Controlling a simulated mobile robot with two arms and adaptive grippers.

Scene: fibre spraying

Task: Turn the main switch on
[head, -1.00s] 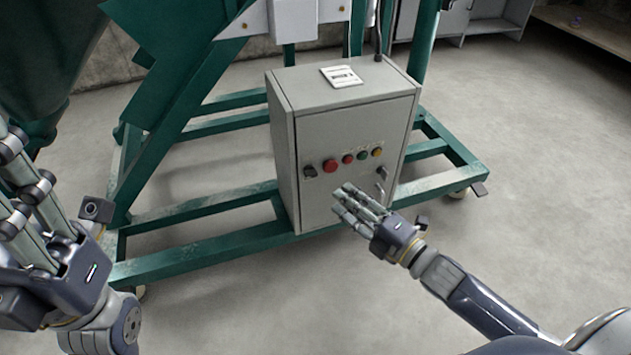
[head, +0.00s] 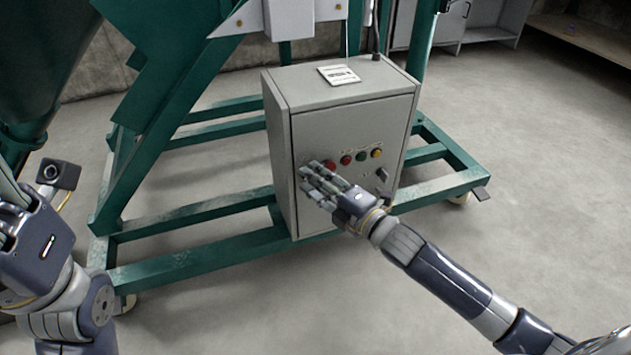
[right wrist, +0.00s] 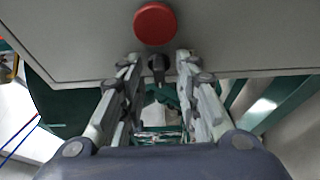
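A grey control box (head: 350,126) stands on the green frame. Its front has a red mushroom button (head: 329,165) and a row of small coloured buttons. My right gripper (head: 308,174) is in front of the box's left side, over the spot of a black knob. In the right wrist view the black knob (right wrist: 157,66) is between the two spread fingers, below the red button (right wrist: 155,23), with a gap on each side. The fingers hide the knob in the head view. My left gripper (head: 8,195) is at the left edge, partly cut off.
A second black knob (head: 382,175) is at the right of the panel. The green frame (head: 190,240) surrounds the box's base. The floor (head: 540,170) to the right is clear. A shelf unit (head: 490,25) stands at the back.

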